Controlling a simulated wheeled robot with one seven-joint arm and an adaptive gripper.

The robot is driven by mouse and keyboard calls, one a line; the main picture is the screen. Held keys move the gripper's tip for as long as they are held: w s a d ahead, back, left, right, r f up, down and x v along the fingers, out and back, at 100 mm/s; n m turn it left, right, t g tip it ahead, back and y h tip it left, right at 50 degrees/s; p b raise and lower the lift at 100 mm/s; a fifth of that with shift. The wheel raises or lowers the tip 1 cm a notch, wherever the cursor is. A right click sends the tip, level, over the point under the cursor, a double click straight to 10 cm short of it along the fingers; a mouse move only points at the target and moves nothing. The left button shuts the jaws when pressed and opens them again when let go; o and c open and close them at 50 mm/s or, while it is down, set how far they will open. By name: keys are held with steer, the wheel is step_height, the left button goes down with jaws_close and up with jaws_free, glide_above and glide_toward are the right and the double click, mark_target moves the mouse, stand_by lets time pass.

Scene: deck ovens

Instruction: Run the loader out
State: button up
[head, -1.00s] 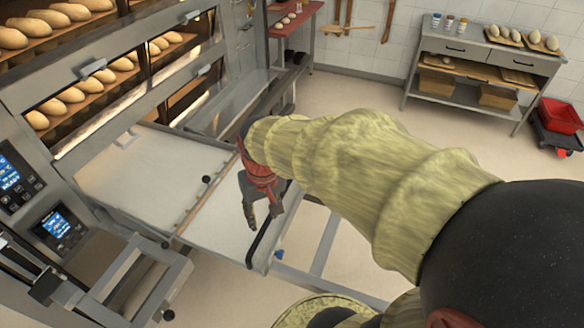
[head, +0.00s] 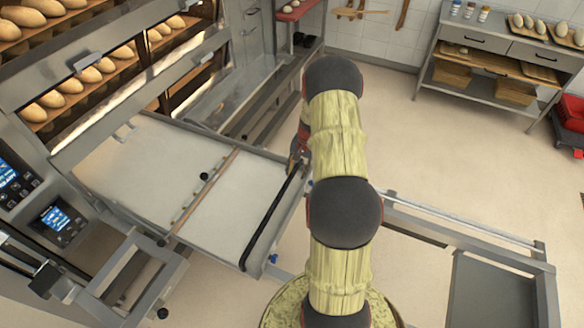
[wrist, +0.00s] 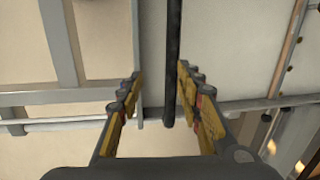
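The loader (head: 245,195) is a flat pale canvas bed in a metal frame, lying in front of the oven, with a wooden strip (head: 205,195) across it. A black handle bar (head: 268,222) runs along its outer edge. My gripper (head: 297,160) is at the far end of this bar, partly hidden by my arm. In the wrist view my gripper (wrist: 160,72) is open, its fingers apart. The black bar (wrist: 172,60) shows in the gap between them, nearer the right finger. I cannot tell how deep it sits between the fingers.
Oven decks with loaves (head: 95,75) stand at upper left, with lit control panels (head: 60,218) below. A metal rail frame (head: 460,225) extends at lower right. A steel table (head: 495,60) and a red crate (head: 570,112) stand at the back right. Floor between is clear.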

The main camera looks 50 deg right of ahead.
mark_target(292, 174)
steer(key=shift+m+t+h, duration=0.4)
steer(key=w+f, duration=0.1)
steer(key=f, duration=0.1)
steer(key=w+d+f, duration=0.1)
steer(key=f, duration=0.1)
steer(key=w+d+f+b, duration=0.1)
steer(key=f, duration=0.1)
steer(key=shift+w+f, duration=0.1)
steer(key=shift+w, duration=0.3)
steer(key=shift+c, duration=0.4)
steer(key=c, duration=0.7)
jaws_close()
